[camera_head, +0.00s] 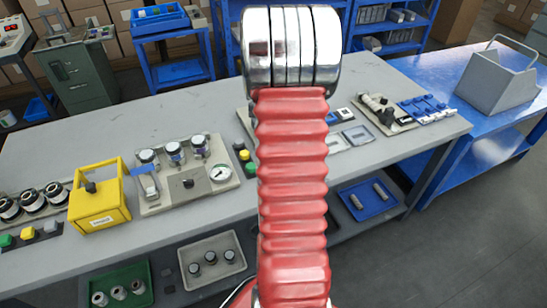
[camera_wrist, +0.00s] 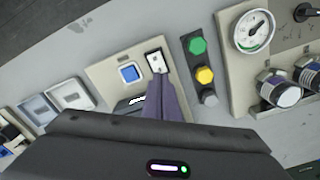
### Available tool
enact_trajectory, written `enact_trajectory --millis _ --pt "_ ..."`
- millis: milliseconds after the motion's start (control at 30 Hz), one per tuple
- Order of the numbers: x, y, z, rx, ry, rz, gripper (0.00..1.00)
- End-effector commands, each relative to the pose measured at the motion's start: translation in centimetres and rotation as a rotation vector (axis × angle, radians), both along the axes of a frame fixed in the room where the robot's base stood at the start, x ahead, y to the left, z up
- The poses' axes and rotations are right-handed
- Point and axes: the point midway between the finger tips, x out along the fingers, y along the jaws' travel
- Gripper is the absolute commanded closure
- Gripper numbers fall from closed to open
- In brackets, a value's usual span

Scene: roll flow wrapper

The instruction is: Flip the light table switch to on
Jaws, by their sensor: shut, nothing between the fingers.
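A small white switch (camera_wrist: 155,59) with a dark mark sits on a beige panel (camera_wrist: 104,74) in the wrist view, beside a blue square (camera_wrist: 129,73). I take it to be the light table switch; its on or off position is too small to read. My gripper (camera_wrist: 158,80) is shut and empty. Its tips appear right at the near edge of the switch; I cannot tell whether they touch. In the head view my red arm hides the switch and most of the panel; the panel's left edge (camera_head: 242,115) shows.
A button strip (camera_wrist: 190,47) with green and yellow buttons stands close beside the panel. Beyond it is a board with a gauge (camera_wrist: 252,31). Two grey boxes (camera_wrist: 70,95) lie on the other side. A yellow box (camera_head: 98,197) stands at the left of the grey bench (camera_head: 110,135).

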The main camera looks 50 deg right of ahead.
Motion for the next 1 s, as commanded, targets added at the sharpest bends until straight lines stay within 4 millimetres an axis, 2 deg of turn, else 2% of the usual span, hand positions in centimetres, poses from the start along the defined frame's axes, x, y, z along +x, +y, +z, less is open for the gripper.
enact_trajectory --millis 500,1000 --pt "0.0 0.0 2.7 -0.001 0.000 0.000 1.00" --pt "0.0 0.0 2.8 -0.001 0.000 0.000 1.00"
